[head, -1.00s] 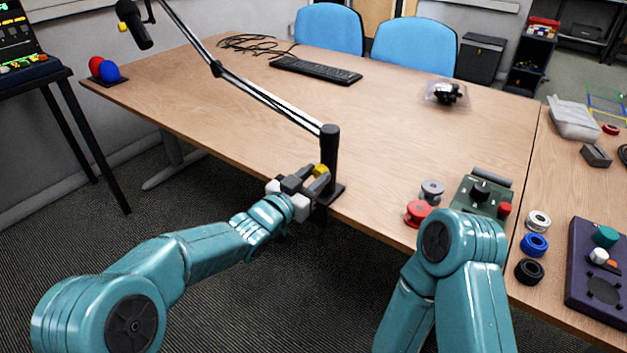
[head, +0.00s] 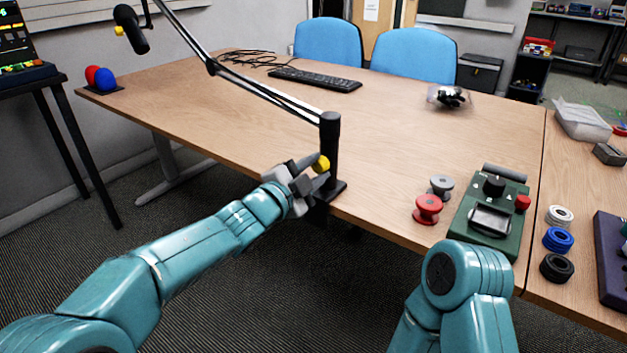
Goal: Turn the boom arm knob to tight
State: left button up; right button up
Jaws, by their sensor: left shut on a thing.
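The boom arm (head: 257,90) is a black and white jointed arm rising from a black post (head: 330,148) clamped at the table's front edge. Its yellow knob (head: 321,164) sits on the left side of the post. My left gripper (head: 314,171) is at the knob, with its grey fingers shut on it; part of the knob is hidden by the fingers. The knob's marking cannot be read. My right arm shows at the lower right, but its gripper is out of view.
A green device (head: 470,238) with a black knob stands on the table, right of red (head: 427,209) and grey (head: 441,186) spools. Several rings lie on the right-hand table. A keyboard (head: 315,79) lies at the back. The table's middle is clear.

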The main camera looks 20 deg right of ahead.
pick_arm(q)
jog(key=m, duration=0.1)
jog(key=m+b, duration=0.1)
jog(key=m, duration=0.1)
jog(key=m+b, duration=0.1)
jog(key=shift+f, duration=0.25)
jog(key=shift+m+b, duration=0.85)
jog(key=shift+m, duration=0.45)
jog(key=shift+r, duration=0.1)
jog(key=o, duration=1)
jog(key=shift+o, duration=0.2)
